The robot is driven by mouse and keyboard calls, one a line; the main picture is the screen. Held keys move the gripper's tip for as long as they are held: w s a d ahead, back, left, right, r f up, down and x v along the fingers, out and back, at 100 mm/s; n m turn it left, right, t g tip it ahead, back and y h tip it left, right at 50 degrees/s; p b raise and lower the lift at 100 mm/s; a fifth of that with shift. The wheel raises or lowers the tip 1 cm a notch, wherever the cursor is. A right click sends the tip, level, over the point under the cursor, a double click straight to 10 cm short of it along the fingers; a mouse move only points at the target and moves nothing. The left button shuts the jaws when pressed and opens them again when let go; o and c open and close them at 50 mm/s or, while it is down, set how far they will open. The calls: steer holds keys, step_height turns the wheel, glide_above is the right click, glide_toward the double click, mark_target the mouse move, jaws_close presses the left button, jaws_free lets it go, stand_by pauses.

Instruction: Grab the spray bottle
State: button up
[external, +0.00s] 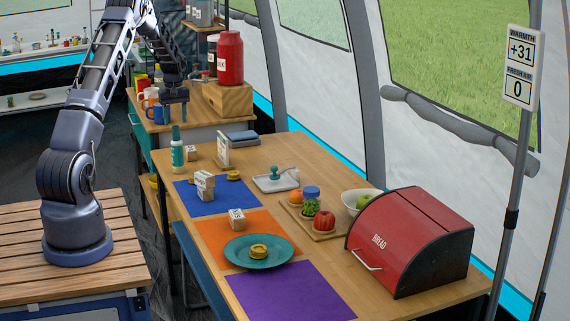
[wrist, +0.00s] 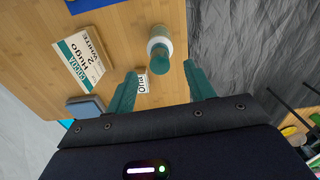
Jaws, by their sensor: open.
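The spray bottle (external: 177,150), teal with a pale label, stands upright at the far left corner of the wooden table. In the wrist view the bottle (wrist: 160,48) is seen from above, just beyond the fingertips and roughly centred between them. My gripper (external: 175,112) hangs above and behind the bottle in the external view, apart from it. In the wrist view my gripper (wrist: 160,72) is open, with two teal fingers spread and nothing held.
A small lettered block (external: 190,153) stands beside the bottle. A printed card (external: 223,150) and a grey-blue box (external: 243,137) are close by. A blue mat (external: 212,203) lies in front. Mugs (external: 152,105) and a red canister (external: 230,60) stand on the counter behind.

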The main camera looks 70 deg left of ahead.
mark_target(176, 132)
steer(key=shift+f, duration=3.2)
jaws_close()
